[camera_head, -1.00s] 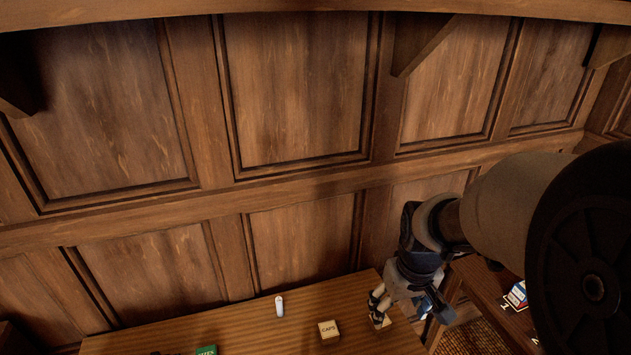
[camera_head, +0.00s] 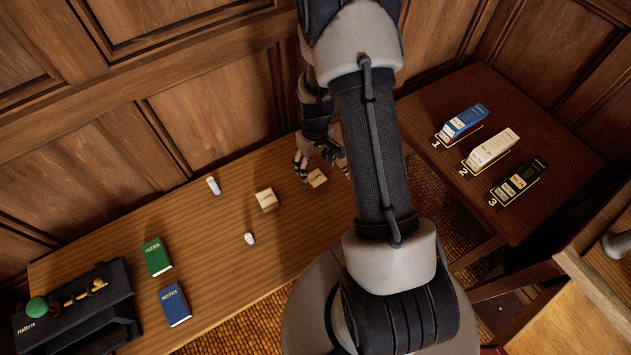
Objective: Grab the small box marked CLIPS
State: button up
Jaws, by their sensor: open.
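Two small tan boxes lie on the wooden desk (camera_head: 105,240). One box (camera_head: 317,178) is at the desk's far right part; its lettering is too small to read surely, and it may be the CLIPS box. The other box (camera_head: 266,200) is to its left, and its label read CAPS in the earlier view. My gripper (camera_head: 322,167) points down at the right-hand box. Its fingers are open, one left of the box and one to the right. I cannot tell whether they touch it.
A white bottle-like item (camera_head: 213,186) and a mouse-like one (camera_head: 249,239) lie to the left. Green (camera_head: 157,257) and blue (camera_head: 173,304) books and a black organiser (camera_head: 75,310) are further left. A dark side table (camera_head: 505,120) holds three cartons at numbered spots. Panelled wall stands behind.

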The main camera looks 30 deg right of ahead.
aim_at(316, 177)
jog(key=f+b, duration=0.2)
jog(key=f, duration=0.6)
jog(key=shift+d+f, duration=0.2)
jog(key=shift+c, duration=0.3)
jog(key=shift+r, duration=0.1)
jog(key=c, duration=1.1)
